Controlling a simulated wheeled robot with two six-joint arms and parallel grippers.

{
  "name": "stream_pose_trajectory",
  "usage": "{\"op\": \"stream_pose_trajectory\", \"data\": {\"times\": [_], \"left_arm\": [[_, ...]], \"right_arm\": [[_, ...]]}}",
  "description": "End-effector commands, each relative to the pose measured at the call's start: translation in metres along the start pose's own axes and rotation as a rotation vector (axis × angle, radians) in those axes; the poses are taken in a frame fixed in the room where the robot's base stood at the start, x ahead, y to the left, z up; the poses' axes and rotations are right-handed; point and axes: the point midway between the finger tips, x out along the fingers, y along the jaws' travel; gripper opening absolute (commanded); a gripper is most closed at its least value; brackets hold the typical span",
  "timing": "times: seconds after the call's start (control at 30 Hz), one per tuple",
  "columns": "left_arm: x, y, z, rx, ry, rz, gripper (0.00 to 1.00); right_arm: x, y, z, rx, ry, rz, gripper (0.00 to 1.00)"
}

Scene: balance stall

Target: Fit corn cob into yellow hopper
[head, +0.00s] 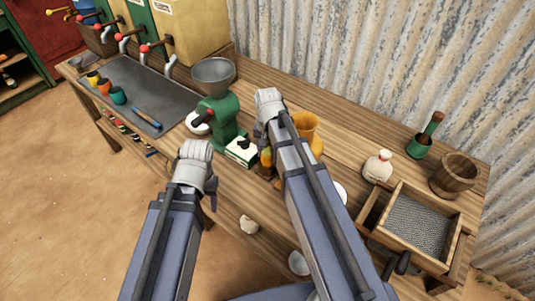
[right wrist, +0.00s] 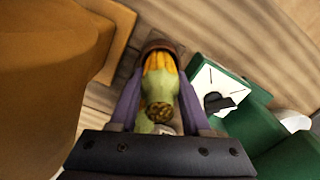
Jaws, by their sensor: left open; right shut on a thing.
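The corn cob (right wrist: 158,80), yellow with a pale green husk, is between the fingers of my right gripper (right wrist: 160,95), which is shut on it. Its cut stalk end faces the right wrist camera, and its far end is at a small brown cup-like thing (right wrist: 163,45); I cannot tell whether it is inside. The yellow hopper (head: 309,124) stands beside it, partly hidden by my right arm in the head view; it fills the left of the right wrist view (right wrist: 40,70). My left gripper (head: 211,196) is open and empty at the bench's front edge.
A green grinder (head: 222,115) with a grey funnel stands just left of the right gripper, its white-topped base (head: 241,151) close by. A wooden tray of grey grains (head: 420,226), a small sack (head: 378,166) and a wooden bucket (head: 455,175) are at the right.

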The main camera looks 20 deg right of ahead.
Motion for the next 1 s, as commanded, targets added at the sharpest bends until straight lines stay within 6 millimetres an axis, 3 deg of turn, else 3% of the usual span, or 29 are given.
{"op": "stream_pose_trajectory", "data": {"times": [0.2, 0.23, 0.47, 0.77, 1.0], "left_arm": [[0.006, 0.001, 0.000, 0.000, 0.000, 0.000, 0.50], [0.004, 0.000, 0.000, 0.000, 0.000, 0.000, 0.50], [0.004, 0.000, 0.000, 0.000, 0.000, 0.000, 0.50], [0.003, 0.000, 0.000, 0.000, 0.000, 0.000, 0.50], [-0.010, -0.001, 0.001, 0.000, 0.000, 0.000, 0.50]], "right_arm": [[0.006, 0.000, 0.000, 0.000, 0.000, 0.000, 0.00], [0.004, 0.000, 0.000, 0.000, 0.000, 0.000, 0.50], [0.004, 0.000, 0.000, 0.000, 0.000, 0.000, 0.76], [0.003, 0.000, 0.000, 0.000, 0.000, 0.000, 0.77], [-0.010, 0.000, 0.000, 0.000, 0.000, 0.000, 0.77]]}}
